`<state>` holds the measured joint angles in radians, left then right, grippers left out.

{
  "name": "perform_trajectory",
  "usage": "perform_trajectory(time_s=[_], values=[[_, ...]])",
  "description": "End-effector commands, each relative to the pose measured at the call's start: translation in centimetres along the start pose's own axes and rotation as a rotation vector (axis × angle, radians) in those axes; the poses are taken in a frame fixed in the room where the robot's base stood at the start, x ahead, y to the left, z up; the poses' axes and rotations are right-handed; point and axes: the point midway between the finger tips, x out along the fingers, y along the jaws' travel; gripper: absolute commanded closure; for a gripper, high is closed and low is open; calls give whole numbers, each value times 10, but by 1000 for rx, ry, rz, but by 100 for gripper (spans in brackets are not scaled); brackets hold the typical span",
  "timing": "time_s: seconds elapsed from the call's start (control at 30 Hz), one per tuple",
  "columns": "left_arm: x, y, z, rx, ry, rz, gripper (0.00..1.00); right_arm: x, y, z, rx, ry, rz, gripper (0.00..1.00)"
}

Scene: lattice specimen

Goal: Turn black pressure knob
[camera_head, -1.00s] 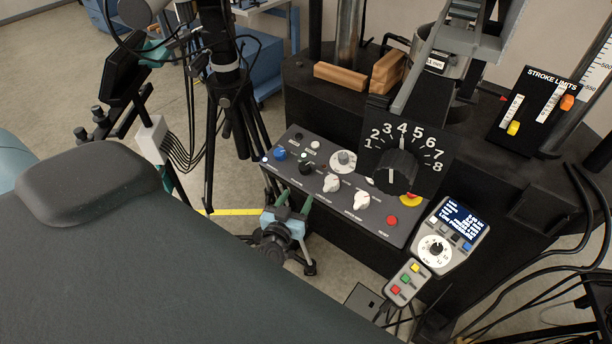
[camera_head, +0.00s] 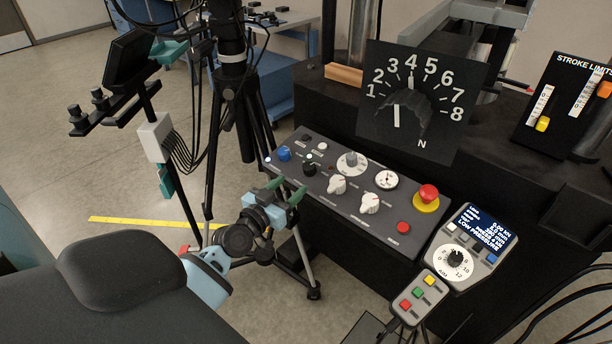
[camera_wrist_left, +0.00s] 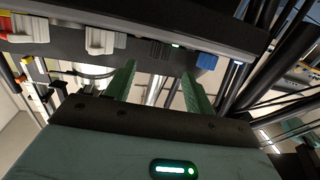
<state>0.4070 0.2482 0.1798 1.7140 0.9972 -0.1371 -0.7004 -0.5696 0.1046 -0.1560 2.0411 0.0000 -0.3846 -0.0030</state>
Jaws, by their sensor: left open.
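A small black knob (camera_head: 309,168) sits on the sloped grey control panel (camera_head: 345,215), between a blue knob (camera_head: 284,153) and a white knob (camera_head: 337,185). A much larger black knob (camera_head: 408,118) is on the numbered dial plate behind; I cannot read which one is labelled pressure. My left gripper (camera_head: 284,190) is open and empty at the panel's front edge, below and apart from the small knob. In the left wrist view its green fingers (camera_wrist_left: 158,74) are spread, with the small black knob (camera_wrist_left: 158,50) seen between and beyond them. My right gripper is not in view.
A red emergency button (camera_head: 428,193) is at the panel's right. A handheld display unit (camera_head: 468,247) and a button pendant (camera_head: 418,297) stand right of the panel.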

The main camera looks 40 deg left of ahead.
Motion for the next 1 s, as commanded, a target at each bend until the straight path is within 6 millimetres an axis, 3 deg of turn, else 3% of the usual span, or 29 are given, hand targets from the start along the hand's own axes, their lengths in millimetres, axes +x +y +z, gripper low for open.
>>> perform_trajectory(time_s=[0.53,1.0], values=[[65,0,1,-2,-1,0,46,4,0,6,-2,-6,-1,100],[76,0,1,-1,-1,0,46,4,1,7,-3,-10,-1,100]])
